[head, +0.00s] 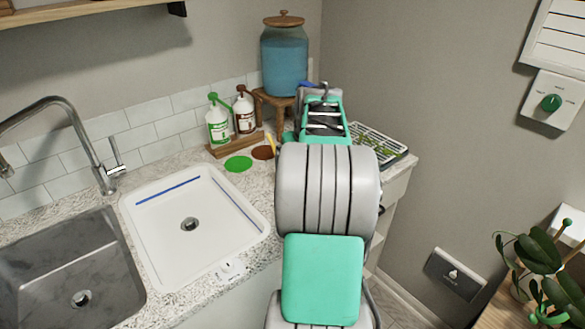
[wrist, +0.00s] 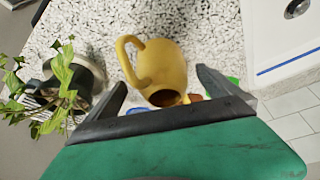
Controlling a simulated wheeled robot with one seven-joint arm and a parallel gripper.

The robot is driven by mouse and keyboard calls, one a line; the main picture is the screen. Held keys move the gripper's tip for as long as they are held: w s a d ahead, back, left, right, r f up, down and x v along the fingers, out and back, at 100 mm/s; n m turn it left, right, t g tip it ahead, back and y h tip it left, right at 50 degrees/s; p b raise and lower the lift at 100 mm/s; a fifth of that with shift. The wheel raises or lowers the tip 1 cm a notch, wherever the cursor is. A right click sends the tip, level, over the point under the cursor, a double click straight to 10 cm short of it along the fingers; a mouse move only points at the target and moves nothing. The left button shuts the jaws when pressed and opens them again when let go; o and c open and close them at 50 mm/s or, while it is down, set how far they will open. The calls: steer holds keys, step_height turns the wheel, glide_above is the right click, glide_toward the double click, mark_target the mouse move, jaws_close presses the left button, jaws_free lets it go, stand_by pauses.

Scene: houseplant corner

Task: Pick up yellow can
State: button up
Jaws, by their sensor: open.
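The yellow can (wrist: 168,68) is a watering can with a loop handle, on the speckled counter in the wrist view. Its dark opening faces the gripper, and the handle is at its upper left. My gripper (wrist: 158,88) is open, with one finger at each side of the can's lower part in the picture. I see no clear contact, and nothing is gripped. In the head view my arm hides most of the can; only a small yellow piece (head: 271,141) shows left of the arm.
A leafy plant in a dark pot (wrist: 85,78) stands left of the can in the wrist view. In the head view, two pump bottles (head: 217,124) on a wooden tray, a blue-filled jar (head: 285,62) on a stool and a white sink (head: 160,215) surround the arm. A green disc (head: 238,164) lies on the counter.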

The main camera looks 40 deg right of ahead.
steer(key=x, duration=0.5)
steer(key=shift+w+f+p, duration=0.1)
steer(key=shift+w+p, duration=0.2)
steer(key=shift+p, duration=0.05)
steer(key=shift+d, duration=0.1)
steer(key=shift+c, duration=0.3)
steer(key=c, duration=1.3)
